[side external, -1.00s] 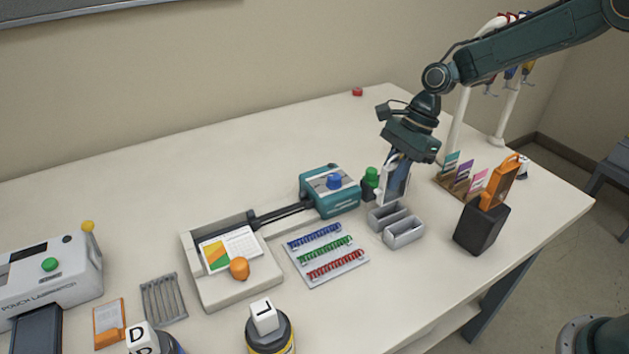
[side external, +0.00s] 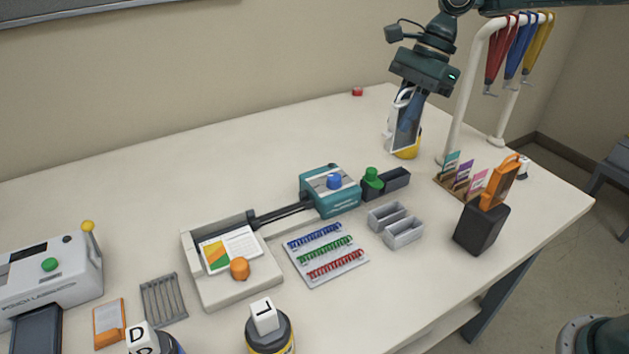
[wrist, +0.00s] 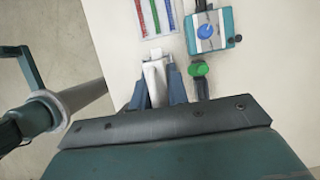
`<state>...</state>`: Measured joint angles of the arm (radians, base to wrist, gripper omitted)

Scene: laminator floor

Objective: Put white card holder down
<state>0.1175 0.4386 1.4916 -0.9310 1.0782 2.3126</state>
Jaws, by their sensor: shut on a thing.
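My gripper (side external: 405,122) is shut on the white card holder (side external: 393,137) and holds it upright, raised at the back right of the table in the side view. The holder has a white frame with a grey face, and my fingers partly cover it. In the wrist view the white card holder (wrist: 155,80) sits between the two blue-grey fingers of my gripper (wrist: 158,84). I cannot tell how far its lower end is above the table.
A yellow object (side external: 408,152) shows behind the holder. The green-knobbed black device (side external: 397,180), grey twin tray (side external: 404,232), wooden card rack (side external: 446,188) and black box (side external: 481,228) stand nearby. A white stand (side external: 457,120) with coloured hanging tools is to the right. The table's back left is clear.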

